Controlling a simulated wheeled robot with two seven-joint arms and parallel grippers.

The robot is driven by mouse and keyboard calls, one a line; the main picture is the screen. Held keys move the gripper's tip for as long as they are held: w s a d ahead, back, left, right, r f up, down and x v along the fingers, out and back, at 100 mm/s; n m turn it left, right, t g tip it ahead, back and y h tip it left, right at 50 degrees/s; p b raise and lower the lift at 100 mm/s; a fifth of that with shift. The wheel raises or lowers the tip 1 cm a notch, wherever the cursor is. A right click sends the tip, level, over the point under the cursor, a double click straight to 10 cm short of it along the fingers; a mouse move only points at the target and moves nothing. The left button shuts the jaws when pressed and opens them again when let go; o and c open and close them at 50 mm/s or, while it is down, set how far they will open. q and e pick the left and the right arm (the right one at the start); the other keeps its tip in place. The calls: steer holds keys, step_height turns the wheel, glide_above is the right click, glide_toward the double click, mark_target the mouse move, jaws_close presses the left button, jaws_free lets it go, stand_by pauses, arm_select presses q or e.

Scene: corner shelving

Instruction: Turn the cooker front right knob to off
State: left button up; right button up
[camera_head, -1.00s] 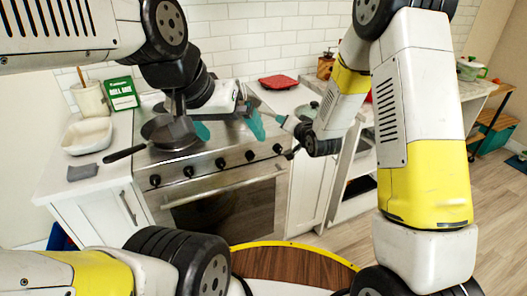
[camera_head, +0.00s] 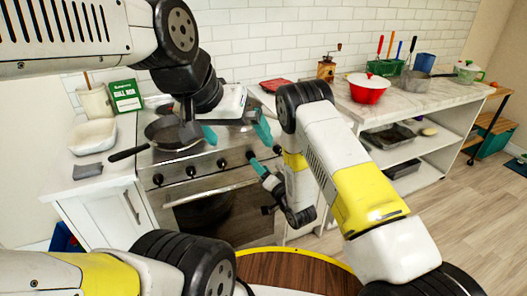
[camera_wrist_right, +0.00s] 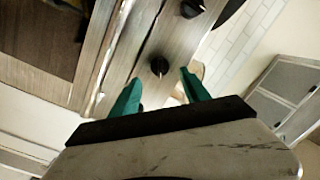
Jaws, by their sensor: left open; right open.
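The cooker (camera_head: 215,182) has a row of several black knobs on its front panel. In the right wrist view, a black knob (camera_wrist_right: 159,66) lies just beyond and between the open fingertips of the right gripper (camera_wrist_right: 161,76); I see no contact. Another knob (camera_wrist_right: 191,8) shows at the top edge. My left gripper (camera_head: 236,131) is open above the cooktop, teal fingers spread, with nothing visible between them.
A dark pan (camera_head: 172,132) stands on the cooktop, its handle pointing left. A white dish (camera_head: 93,137) and a green box (camera_head: 126,95) are on the left counter. A red pot (camera_head: 369,91) stands on the right counter. The oven door (camera_head: 215,205) is shut.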

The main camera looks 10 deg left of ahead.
mark_target(251, 157)
steer(key=shift+x, duration=2.7)
jaws_close()
